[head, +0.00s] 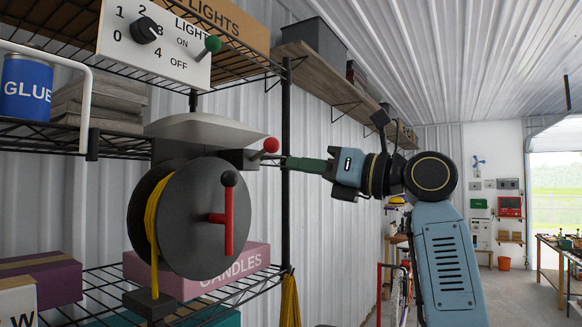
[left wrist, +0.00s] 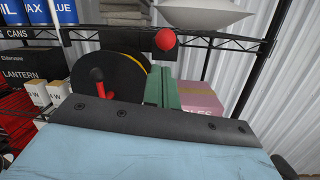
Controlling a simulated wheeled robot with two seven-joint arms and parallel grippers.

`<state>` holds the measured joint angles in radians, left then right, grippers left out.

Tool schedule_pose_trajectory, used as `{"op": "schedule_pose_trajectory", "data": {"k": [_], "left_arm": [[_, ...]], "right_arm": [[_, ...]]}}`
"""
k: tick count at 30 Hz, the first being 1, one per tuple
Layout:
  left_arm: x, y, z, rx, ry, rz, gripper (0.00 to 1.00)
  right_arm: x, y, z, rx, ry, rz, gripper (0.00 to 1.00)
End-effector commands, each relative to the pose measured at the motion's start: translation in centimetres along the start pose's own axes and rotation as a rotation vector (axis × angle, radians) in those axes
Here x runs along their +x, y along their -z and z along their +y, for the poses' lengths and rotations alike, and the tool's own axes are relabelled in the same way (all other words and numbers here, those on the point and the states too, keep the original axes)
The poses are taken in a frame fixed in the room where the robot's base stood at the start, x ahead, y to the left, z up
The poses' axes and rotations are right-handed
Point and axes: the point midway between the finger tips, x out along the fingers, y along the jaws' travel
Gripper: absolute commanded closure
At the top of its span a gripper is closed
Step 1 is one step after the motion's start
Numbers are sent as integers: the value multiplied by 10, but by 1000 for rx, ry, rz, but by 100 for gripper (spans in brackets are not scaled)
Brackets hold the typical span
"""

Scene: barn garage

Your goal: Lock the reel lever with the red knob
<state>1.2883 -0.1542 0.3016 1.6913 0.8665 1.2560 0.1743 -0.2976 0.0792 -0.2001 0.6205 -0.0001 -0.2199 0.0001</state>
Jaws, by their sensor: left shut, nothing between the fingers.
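The reel (head: 180,225) is a dark disc with yellow cord and a red crank handle (head: 229,217), hung below a shelf. The lever's red knob (head: 271,145) sticks out to the right on a short stalk from a dark housing (head: 238,158) above the reel. My left gripper (head: 289,162) has its green fingers shut and empty, pointing left, close to the knob and slightly below it. Whether they touch the lever I cannot tell. In the left wrist view, the red knob (left wrist: 165,40) shows just beyond the shut fingers (left wrist: 162,85). My right gripper is not in view.
Above is a white panel with a dial and a green-knobbed light lever (head: 208,46). A black shelf post (head: 286,110) stands close behind the fingers. A pink candles box (head: 220,265) sits below. Open floor lies to the right.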

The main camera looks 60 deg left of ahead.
Motion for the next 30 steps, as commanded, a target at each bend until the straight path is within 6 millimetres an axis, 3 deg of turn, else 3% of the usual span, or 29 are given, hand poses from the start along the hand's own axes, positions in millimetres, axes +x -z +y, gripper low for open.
{"op": "schedule_pose_trajectory", "data": {"k": [9, 30], "left_arm": [[-32, -2, 10, 4, -18, 4, 100], [-35, -2, 10, 9, -22, -3, 100]], "right_arm": [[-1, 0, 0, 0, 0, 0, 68], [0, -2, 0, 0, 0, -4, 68]]}}
